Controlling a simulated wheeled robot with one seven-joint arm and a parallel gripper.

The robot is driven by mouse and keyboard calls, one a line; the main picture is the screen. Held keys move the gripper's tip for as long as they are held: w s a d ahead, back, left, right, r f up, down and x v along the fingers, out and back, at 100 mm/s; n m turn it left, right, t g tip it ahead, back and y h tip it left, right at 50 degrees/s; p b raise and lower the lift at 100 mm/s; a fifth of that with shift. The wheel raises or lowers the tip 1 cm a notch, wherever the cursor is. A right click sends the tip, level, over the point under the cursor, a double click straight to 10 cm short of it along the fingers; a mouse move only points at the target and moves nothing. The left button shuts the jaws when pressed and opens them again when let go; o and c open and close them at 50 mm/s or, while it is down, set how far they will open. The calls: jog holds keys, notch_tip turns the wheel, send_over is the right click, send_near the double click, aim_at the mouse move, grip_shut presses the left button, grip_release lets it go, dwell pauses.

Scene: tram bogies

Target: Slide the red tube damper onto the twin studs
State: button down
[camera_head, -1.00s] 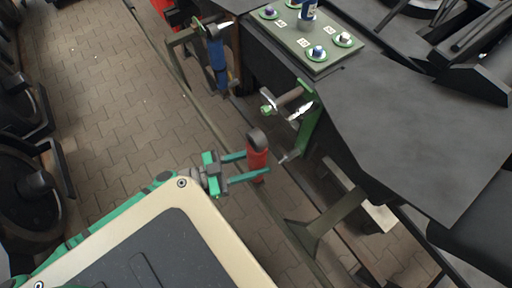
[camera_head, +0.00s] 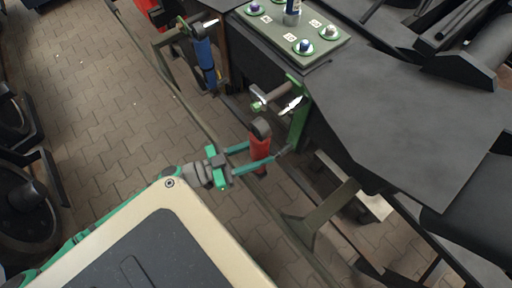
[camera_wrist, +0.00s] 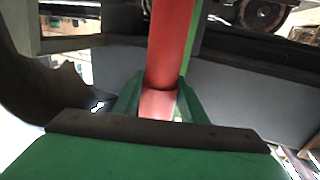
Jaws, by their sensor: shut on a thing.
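The red tube damper (camera_head: 259,149) stands roughly upright in my gripper (camera_head: 262,156), with a dark eye at its top. My gripper is shut around its middle. In the wrist view the red tube (camera_wrist: 172,45) runs up between the green fingers (camera_wrist: 158,100). A green bracket (camera_head: 298,115) on the dark frame carries an upper stud (camera_head: 272,97) and a lower stud (camera_head: 284,152). The damper is just left of the bracket. The damper's top eye is below and left of the upper stud, apart from it.
A blue damper (camera_head: 205,62) hangs on the frame further back. A green-grey board (camera_head: 280,38) with several round pads and a bottle lies on top. A dark plate (camera_head: 405,125) spreads to the right.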

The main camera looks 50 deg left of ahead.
jog(key=w, duration=0.7)
jog(key=shift+d, duration=0.3)
dwell(1.0)
jog(key=shift+w+r, duration=0.1)
jog(key=shift+w, duration=0.15)
jog(key=c, duration=1)
grip_release()
jog(key=v, duration=1.1)
jog(key=shift+d, duration=0.1)
